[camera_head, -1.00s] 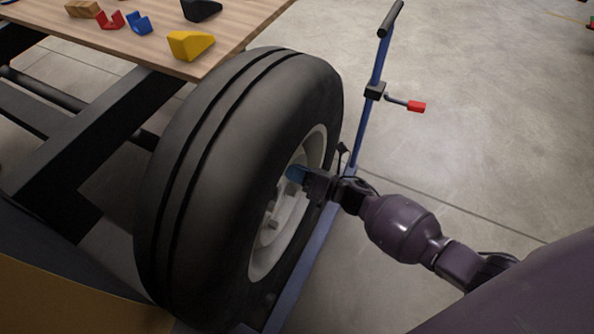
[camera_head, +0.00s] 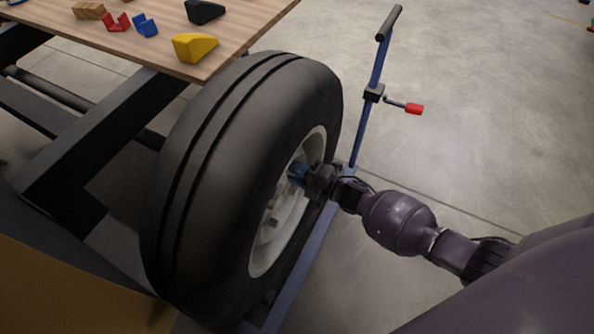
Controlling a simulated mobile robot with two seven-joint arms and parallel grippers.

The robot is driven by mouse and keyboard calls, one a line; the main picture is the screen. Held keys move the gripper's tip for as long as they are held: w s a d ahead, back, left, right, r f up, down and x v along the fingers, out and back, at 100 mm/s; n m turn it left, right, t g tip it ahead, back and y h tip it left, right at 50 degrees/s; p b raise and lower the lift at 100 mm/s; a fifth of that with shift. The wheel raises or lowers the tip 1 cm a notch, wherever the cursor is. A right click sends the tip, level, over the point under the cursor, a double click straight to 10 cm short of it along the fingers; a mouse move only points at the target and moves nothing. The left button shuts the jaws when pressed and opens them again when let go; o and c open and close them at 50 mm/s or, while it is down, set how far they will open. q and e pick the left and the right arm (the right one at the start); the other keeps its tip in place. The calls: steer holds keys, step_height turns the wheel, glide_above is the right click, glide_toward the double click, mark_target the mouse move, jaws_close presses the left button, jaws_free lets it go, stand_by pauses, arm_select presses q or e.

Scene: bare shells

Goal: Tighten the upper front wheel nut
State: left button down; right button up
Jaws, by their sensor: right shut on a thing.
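A large black tyre (camera_head: 225,170) stands upright with its pale rim (camera_head: 262,259) facing right. My right gripper (camera_head: 301,173) reaches in from the right at the upper part of the rim. It is shut on a small blue thing (camera_head: 296,171) at the wheel's face, which looks like the upper wheel nut or a socket on it; I cannot tell which. Another nut (camera_head: 272,222) shows lower on the hub. The gripper hides part of the upper hub. My left gripper is not in view.
A blue wheel dolly (camera_head: 316,250) runs along the tyre's right side, with an upright post and a red-knobbed crank (camera_head: 413,109). A wooden table (camera_head: 160,50) at the upper left holds a yellow wedge (camera_head: 195,47), a black wedge (camera_head: 205,11) and small blocks.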

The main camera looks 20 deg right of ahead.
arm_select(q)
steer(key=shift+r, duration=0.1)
arm_select(e)
steer(key=shift+m, duration=2)
steer(key=o, duration=0.9)
steer(key=shift+s, duration=0.1)
arm_select(q)
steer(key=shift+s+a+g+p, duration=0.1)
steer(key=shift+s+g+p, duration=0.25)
steer(key=shift+p, duration=0.75)
arm_select(e)
steer(key=v, duration=1)
steer(key=shift+s+d, duration=0.25)
steer(key=shift+d, duration=0.05)
